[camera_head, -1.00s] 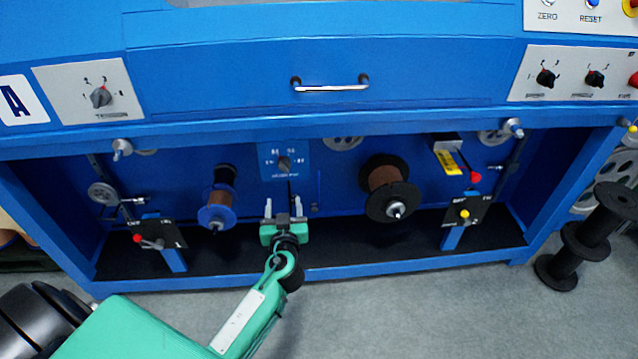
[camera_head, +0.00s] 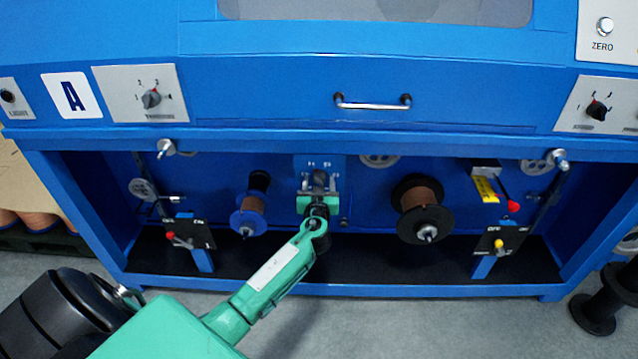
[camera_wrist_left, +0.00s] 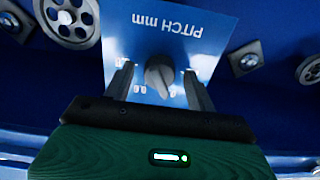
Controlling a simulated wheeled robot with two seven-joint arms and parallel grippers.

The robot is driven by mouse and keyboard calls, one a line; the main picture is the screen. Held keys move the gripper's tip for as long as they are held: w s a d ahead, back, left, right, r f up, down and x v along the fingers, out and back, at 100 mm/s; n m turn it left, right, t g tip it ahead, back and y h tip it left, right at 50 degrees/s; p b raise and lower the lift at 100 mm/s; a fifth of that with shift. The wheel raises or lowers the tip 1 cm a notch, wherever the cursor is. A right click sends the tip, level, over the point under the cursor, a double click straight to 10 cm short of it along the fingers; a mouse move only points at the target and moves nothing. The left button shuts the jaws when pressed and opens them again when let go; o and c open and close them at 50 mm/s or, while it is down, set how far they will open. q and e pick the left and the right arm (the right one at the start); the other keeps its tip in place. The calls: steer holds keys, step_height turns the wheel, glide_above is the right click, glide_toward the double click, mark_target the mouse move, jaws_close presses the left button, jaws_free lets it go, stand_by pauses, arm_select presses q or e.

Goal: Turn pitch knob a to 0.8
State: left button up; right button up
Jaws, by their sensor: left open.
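The pitch knob (camera_wrist_left: 159,74) is a grey dial on a light blue plate (camera_wrist_left: 200,30) marked "PITCH mm", upside down in the left wrist view. In the head view the plate (camera_head: 334,162) shows under the shelf edge, with the knob partly hidden by my gripper. My left gripper (camera_wrist_left: 160,85) is open, with one finger on each side of the knob. I cannot tell whether the fingers touch it. In the head view my left gripper (camera_head: 319,185) is in front of the plate. The pointer's setting is hard to read. My right gripper is not in view.
A blue spool (camera_head: 249,215) is left of my gripper and a black spool with brown wire (camera_head: 422,205) is right of it. A blue ledge (camera_head: 300,137) runs above. Pulleys (camera_wrist_left: 72,18) flank the plate. Dark panels with levers (camera_head: 190,234) stand at the sides.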

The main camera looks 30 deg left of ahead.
arm_select(q)
steer(key=shift+w+a, duration=0.1)
steer(key=shift+w, duration=0.05)
steer(key=shift+c, duration=0.3)
steer(key=c, duration=0.9)
steer(key=shift+c, duration=0.2)
